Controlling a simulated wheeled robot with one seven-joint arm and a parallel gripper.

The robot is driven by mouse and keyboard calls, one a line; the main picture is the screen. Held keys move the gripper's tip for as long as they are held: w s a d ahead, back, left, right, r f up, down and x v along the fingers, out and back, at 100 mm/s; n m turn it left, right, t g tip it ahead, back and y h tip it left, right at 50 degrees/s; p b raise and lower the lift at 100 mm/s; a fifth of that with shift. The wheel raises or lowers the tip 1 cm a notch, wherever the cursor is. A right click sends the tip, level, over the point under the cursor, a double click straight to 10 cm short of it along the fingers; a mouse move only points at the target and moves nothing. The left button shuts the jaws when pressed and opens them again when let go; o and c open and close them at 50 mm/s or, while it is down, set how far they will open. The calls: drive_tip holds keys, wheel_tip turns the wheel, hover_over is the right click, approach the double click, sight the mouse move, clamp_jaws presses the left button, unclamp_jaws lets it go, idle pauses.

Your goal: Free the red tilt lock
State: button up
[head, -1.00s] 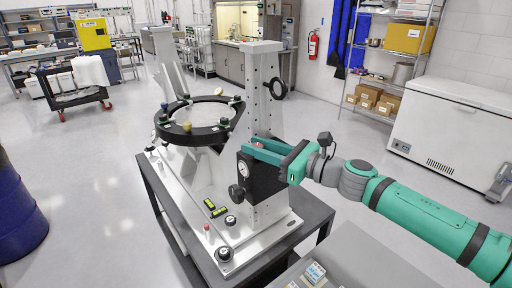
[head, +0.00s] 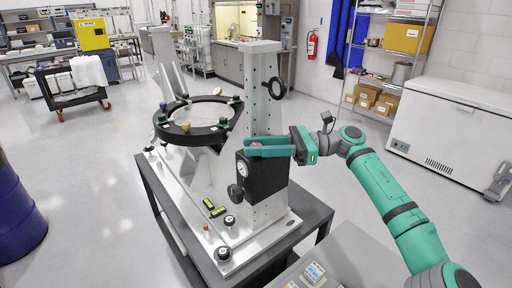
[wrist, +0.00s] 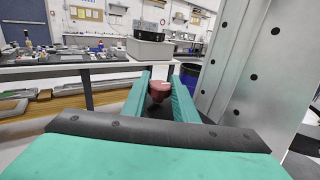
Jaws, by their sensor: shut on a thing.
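The red tilt lock (wrist: 158,92) shows in the wrist view as a round red knob between the two teal fingers. My gripper (wrist: 160,95) is shut on it, with one finger on each side. In the head view my gripper (head: 262,147) lies level across the top of a black box (head: 264,178) on the fixture's near upright (head: 262,95). There the fingers hide most of the lock. The black mirror ring (head: 203,136) sits left of the upright.
The fixture's silver base (head: 250,238) stands on a dark table (head: 312,215). A black ring handle (head: 277,88) sticks out high on the upright. A grey console (head: 345,262) is at the front right. The floor between fixture and white freezer (head: 450,130) is open.

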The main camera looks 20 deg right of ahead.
drive_tip(key=shift+s+r+g, duration=0.1)
drive_tip(key=shift+g, duration=0.2)
drive_tip(key=o, duration=1.1)
drive_tip(key=shift+a, duration=0.1)
drive_tip(key=shift+c, duration=0.2)
drive_tip(key=shift+d, duration=0.55)
drive_tip(key=s+d, duration=0.2)
drive_tip(key=d, duration=0.7)
drive_tip(key=shift+d, duration=0.3)
